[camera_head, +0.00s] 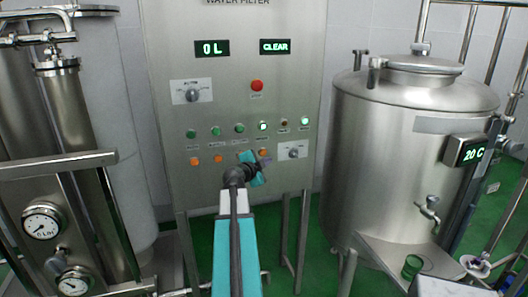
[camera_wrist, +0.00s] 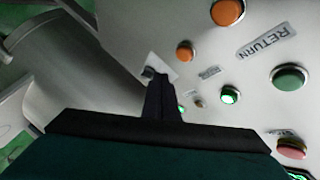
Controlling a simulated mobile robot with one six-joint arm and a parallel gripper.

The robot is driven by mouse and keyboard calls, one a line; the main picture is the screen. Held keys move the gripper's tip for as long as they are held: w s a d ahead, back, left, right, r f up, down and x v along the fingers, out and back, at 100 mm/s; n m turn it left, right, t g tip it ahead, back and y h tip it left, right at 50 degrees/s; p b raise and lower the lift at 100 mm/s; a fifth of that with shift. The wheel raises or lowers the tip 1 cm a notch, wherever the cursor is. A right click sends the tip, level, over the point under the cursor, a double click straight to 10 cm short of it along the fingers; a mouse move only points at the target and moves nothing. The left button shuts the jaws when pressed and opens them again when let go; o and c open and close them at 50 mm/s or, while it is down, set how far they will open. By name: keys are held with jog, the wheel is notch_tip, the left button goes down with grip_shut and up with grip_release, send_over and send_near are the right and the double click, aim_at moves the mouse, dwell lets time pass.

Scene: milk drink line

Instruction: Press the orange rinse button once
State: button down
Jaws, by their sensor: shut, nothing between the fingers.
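Orange buttons sit in the lower row of the steel control panel. In the head view, two show left of my gripper (camera_head: 264,162), one at the far left (camera_head: 195,161) and another beside it (camera_head: 218,158). A third orange button (camera_head: 263,152) shows just above my gripper's tip. In the wrist view, a near orange button (camera_wrist: 227,12) and a farther orange button (camera_wrist: 185,52) show. I cannot read which label says rinse. My gripper is shut and empty, its fingers (camera_wrist: 158,88) pointing at the panel. I cannot tell whether it touches the panel.
A knob (camera_head: 293,152) is right of my gripper. A red stop button (camera_head: 257,86) is higher up. Displays read "0 L" (camera_head: 212,48) and "CLEAR" (camera_head: 275,47). A steel tank (camera_head: 390,140) stands right.

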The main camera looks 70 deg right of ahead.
aim_at(263, 155)
jog(key=shift+w+d+b, duration=1.05)
jog(key=shift+w+d, duration=0.1)
jog(key=shift+d, duration=0.25)
dwell(1.1)
jog(key=shift+w+d+b, duration=0.55)
jog(key=shift+d+b, duration=0.15)
jog(key=shift+b, duration=1)
dwell(1.4)
jog(key=shift+s+a, duration=0.1)
dwell(0.3)
jog(key=shift+s+a+b, duration=0.5)
jog(key=shift+a+b, duration=0.05)
jog(key=shift+b, duration=0.25)
jog(key=shift+a, duration=0.15)
